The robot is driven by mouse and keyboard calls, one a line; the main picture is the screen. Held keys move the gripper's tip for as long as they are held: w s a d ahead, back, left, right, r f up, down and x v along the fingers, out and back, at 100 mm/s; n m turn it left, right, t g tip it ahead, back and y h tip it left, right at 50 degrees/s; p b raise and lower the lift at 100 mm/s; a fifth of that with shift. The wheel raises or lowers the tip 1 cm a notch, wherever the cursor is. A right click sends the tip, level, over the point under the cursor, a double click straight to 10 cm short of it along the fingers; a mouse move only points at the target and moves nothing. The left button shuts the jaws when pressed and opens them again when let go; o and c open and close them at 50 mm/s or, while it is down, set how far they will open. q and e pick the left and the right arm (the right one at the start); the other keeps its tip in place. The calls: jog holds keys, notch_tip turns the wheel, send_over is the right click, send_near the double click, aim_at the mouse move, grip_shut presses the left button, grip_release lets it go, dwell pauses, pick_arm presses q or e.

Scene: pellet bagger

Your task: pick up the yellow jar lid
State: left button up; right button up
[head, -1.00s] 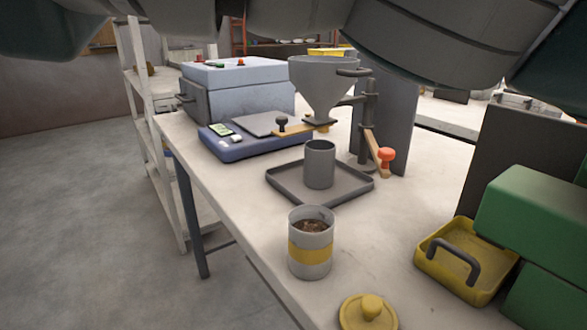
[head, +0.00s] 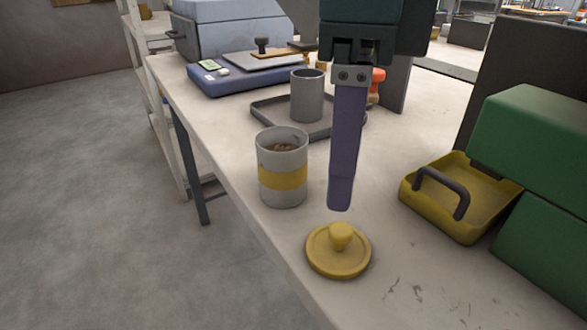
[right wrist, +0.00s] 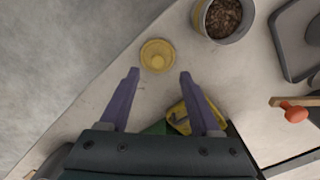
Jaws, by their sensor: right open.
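The yellow jar lid (head: 338,251) lies flat on the table near its front edge, with a round knob on top. In the right wrist view the lid (right wrist: 158,56) is just beyond the fingertips, between their lines. My right gripper (head: 341,208) is above the table behind the lid, pointing down; the head view shows one purple finger edge-on. The right wrist view shows both fingers of this gripper (right wrist: 159,74) apart and nothing between them. The jar (head: 283,170), grey with a yellow band and brown pellets inside, stands open left of the gripper. My left gripper is not in view.
A yellow tray with a dark handle (head: 432,208) and green boxes (head: 537,150) stand at the right. A grey cup (head: 307,95) on a dark tray (head: 275,116) and a blue scale (head: 245,79) are behind. The table around the lid is clear.

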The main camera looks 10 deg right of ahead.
aim_at(341, 228)
jog(key=f, duration=0.7)
jog(key=shift+s+d, duration=0.2)
jog(key=shift+s, duration=0.1)
jog(key=shift+r, duration=0.1)
jog(key=shift+c, duration=0.3)
grip_shut()
